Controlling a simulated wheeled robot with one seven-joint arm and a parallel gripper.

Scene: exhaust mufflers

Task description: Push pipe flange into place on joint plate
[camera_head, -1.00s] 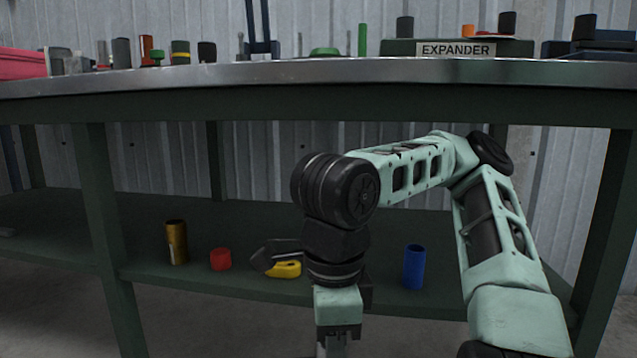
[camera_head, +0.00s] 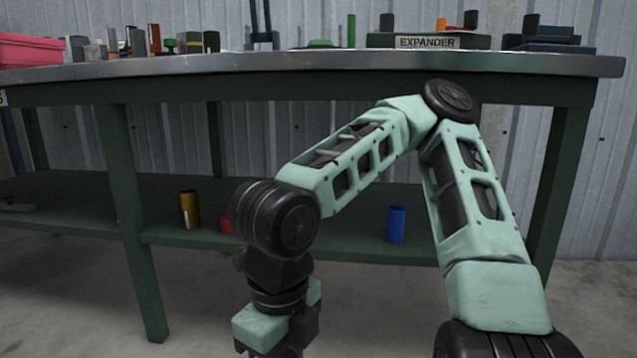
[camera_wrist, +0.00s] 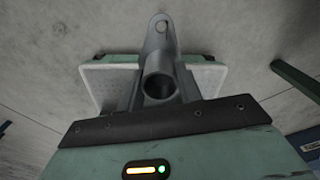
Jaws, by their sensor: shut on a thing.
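My gripper (camera_wrist: 158,82) shows in the wrist view, its two pale pads closed on the sides of a grey metal pipe flange (camera_wrist: 159,55). The flange has a round open pipe end facing the camera and a flat lug with a small hole at the far end. Bare concrete floor lies beyond it in that view. In the head view my wrist hangs low at the bottom, in front of the bench, and the fingertips and flange are out of view. I cannot make out the joint plate in either view.
A green workbench (camera_head: 300,92) with a metal top spans the head view. The top carries several small parts and a block labelled EXPANDER (camera_head: 427,42). The lower shelf holds a gold cylinder (camera_head: 190,210), a red part partly hidden by my arm, and a blue cylinder (camera_head: 396,224).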

